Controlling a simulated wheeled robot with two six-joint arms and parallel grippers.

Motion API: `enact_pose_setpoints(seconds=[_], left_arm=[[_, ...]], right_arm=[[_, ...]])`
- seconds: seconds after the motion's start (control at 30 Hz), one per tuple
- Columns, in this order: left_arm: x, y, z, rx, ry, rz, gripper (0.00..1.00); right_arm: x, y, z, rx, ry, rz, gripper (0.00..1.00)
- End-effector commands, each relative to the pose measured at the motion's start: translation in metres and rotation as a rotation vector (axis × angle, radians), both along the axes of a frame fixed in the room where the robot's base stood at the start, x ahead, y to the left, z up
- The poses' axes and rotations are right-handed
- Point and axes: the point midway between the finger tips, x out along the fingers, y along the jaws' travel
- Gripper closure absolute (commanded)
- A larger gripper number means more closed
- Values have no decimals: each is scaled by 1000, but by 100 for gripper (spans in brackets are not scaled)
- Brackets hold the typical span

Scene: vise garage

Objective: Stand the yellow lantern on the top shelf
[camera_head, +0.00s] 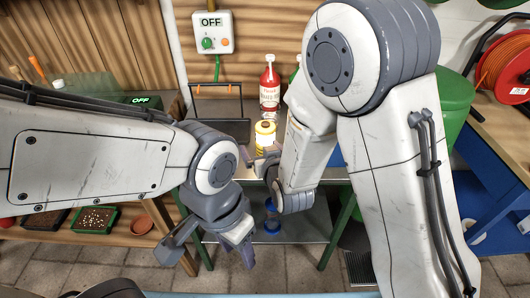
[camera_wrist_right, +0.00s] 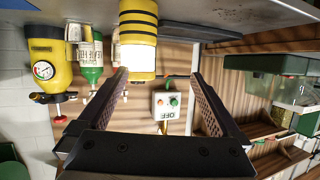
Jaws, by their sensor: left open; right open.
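The yellow lantern (camera_head: 265,134), with a pale middle band, stands on the grey metal top of a green-legged stand (camera_head: 222,131). In the right wrist view, which is upside down, the lantern (camera_wrist_right: 138,18) shows black ribs and hangs from the upper edge, just beyond the left fingertip. My right gripper (camera_head: 261,160) is open and empty, close in front of the lantern. My left gripper (camera_head: 210,246) is open and empty, low in front of the stand. I cannot tell which surface is the top shelf; wooden shelving (camera_wrist_right: 262,128) shows in the right wrist view.
A red bottle (camera_head: 269,84) stands behind the lantern. A yellow container with a gauge (camera_wrist_right: 45,62) and a green bottle (camera_wrist_right: 91,62) stand beside it. A switch box (camera_head: 212,33) hangs on the wall. The stand's lower shelf holds a blue item (camera_head: 272,222). My right arm hides the stand's right side.

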Motion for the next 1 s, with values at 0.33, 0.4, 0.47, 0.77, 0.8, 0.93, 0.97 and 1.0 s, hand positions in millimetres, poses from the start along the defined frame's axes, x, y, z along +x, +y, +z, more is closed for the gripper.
enact_pose_setpoints(seconds=[0.33,0.4,0.47,0.77,0.8,0.93,0.97,1.0], left_arm=[[0,0,-30,0,0,0,50],[0,0,-28,0,0,0,50],[0,0,-26,0,0,0,50],[0,0,-21,0,0,0,50],[0,0,-20,0,0,0,50],[0,0,-14,0,0,0,50],[0,0,-13,0,0,0,50],[0,0,-11,0,0,0,50]], right_arm=[[23,-25,-18,25,-293,-83,0],[30,-24,-17,27,-305,-85,0],[40,-22,-16,28,-309,-85,0],[72,-15,-18,27,-306,-82,0],[75,-15,-18,27,-306,-82,0],[93,-11,-17,28,-306,-84,0],[98,-10,-17,27,-306,-85,0],[104,-9,-17,27,-307,-83,0]])
